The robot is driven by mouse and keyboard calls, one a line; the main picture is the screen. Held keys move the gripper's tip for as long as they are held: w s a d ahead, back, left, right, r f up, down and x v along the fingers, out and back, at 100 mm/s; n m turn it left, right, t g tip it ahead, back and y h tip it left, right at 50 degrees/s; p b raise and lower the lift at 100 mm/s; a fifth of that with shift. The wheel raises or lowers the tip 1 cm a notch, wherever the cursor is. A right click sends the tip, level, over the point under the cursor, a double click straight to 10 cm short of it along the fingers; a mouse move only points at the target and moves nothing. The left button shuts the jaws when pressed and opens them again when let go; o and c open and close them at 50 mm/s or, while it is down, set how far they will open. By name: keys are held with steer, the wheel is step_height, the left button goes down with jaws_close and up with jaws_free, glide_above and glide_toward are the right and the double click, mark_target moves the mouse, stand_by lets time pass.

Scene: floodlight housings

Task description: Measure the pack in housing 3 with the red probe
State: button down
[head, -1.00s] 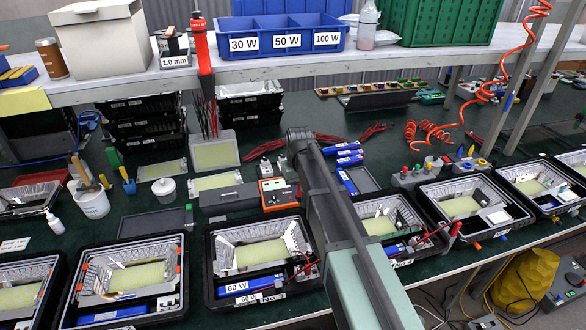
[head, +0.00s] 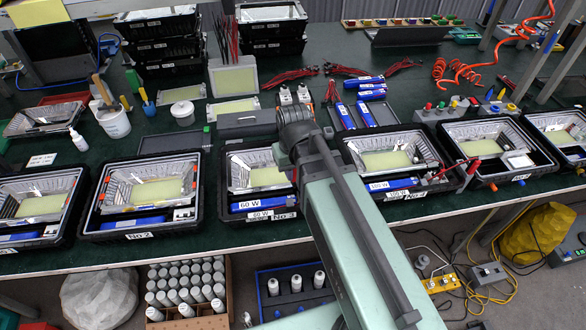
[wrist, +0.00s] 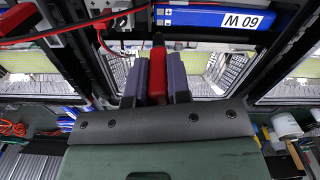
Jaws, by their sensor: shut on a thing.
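My gripper (wrist: 157,64) has two purple-grey fingers shut on the red probe (wrist: 157,80), whose dark tip points away from the gripper. In the head view my arm hides the gripper and the probe. Housing 3 (head: 225,195) is a black tray with a silver reflector. Its blue pack, labelled 60 W (head: 262,204), lies along the near side, and my arm covers the housing's right end. In the wrist view the pack (wrist: 200,17) is upside down at the top, beyond the probe tip and to its right. I cannot tell whether the tip touches anything.
Housing 2 (head: 90,225) stands left of housing 3, and a housing with a 100 W pack (head: 392,185) stands right. A red lead (wrist: 65,32) crosses the wrist view's upper left near a white terminal block (wrist: 108,8). Stacked black housings (head: 160,48) stand behind.

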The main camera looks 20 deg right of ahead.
mark_target(294, 185)
steer(key=shift+f+b, duration=2.2)
steer(key=shift+f, duration=0.35)
steer(key=shift+f+b, duration=0.65)
stand_by(0.4)
step_height(294, 185, up, 7)
steer(key=p, duration=0.7)
steer(key=shift+r, duration=0.15)
stand_by(1.0)
